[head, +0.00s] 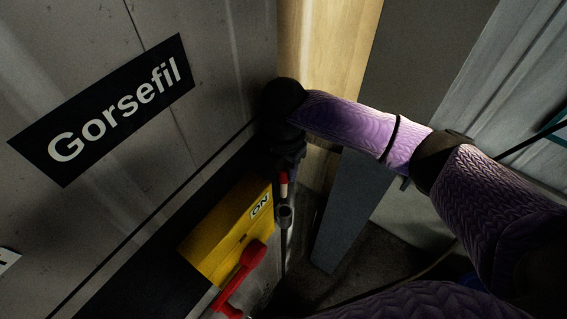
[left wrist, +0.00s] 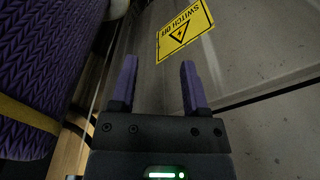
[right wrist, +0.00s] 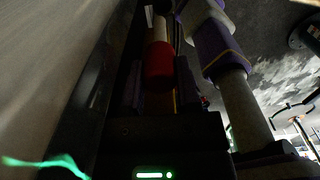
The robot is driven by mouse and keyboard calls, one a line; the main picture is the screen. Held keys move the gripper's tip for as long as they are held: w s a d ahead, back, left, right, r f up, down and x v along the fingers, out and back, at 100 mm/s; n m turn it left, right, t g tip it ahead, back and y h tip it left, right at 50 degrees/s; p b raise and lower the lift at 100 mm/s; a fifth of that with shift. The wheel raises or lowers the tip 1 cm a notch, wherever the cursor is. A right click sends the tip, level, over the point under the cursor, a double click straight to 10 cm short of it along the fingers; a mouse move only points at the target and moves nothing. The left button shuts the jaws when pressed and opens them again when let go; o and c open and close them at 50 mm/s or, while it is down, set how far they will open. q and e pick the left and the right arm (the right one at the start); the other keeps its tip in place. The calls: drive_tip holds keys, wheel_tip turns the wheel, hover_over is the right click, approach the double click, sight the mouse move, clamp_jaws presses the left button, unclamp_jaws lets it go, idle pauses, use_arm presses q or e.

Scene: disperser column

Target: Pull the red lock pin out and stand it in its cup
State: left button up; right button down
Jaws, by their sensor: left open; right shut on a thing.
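The red lock pin (head: 284,179) hangs below my right gripper (head: 288,160) in the head view, with a pale part under its red part. In the right wrist view the red pin (right wrist: 159,65) lies between the dark fingers of my right gripper (right wrist: 158,88), which is shut on it. A small round grey fitting (head: 286,213) shows just below the pin; I cannot tell whether it is the cup, or whether the pin touches it. My left gripper (left wrist: 158,85) is open and empty, near a grey panel, and outside the head view.
A yellow box (head: 230,235) marked ON, with a red handle (head: 243,272), sits close left of the pin. The grey cabinet (head: 190,60) labelled Gorsefil fills the left side. A yellow SWITCH OFF sign (left wrist: 185,30) is on the panel by my left gripper. Dark floor lies right.

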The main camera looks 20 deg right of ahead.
sight(285, 192)
drive_tip(key=shift+s+r, duration=0.2)
drive_tip(key=shift+s, duration=0.5)
drive_tip(key=shift+w, duration=0.1)
drive_tip(key=f+b, duration=0.1)
drive_tip(key=f, duration=0.1)
drive_tip(key=f+b, duration=0.1)
drive_tip(key=f, duration=0.1)
drive_tip(key=f+b, duration=0.1)
drive_tip(key=f, duration=0.1)
drive_tip(key=shift+w, duration=0.25)
use_arm(q)
drive_tip(key=f, duration=0.1)
drive_tip(key=s+f, duration=0.1)
drive_tip(key=f, duration=0.1)
drive_tip(key=shift+f, duration=0.25)
use_arm(e)
drive_tip(key=shift+r, duration=0.1)
use_arm(q)
drive_tip(key=shift+r, duration=0.1)
drive_tip(key=shift+r, duration=0.3)
use_arm(e)
drive_tip(key=shift+s, duration=0.1)
use_arm(q)
drive_tip(key=shift+r+p, duration=0.25)
drive_tip(key=shift+p, duration=0.2)
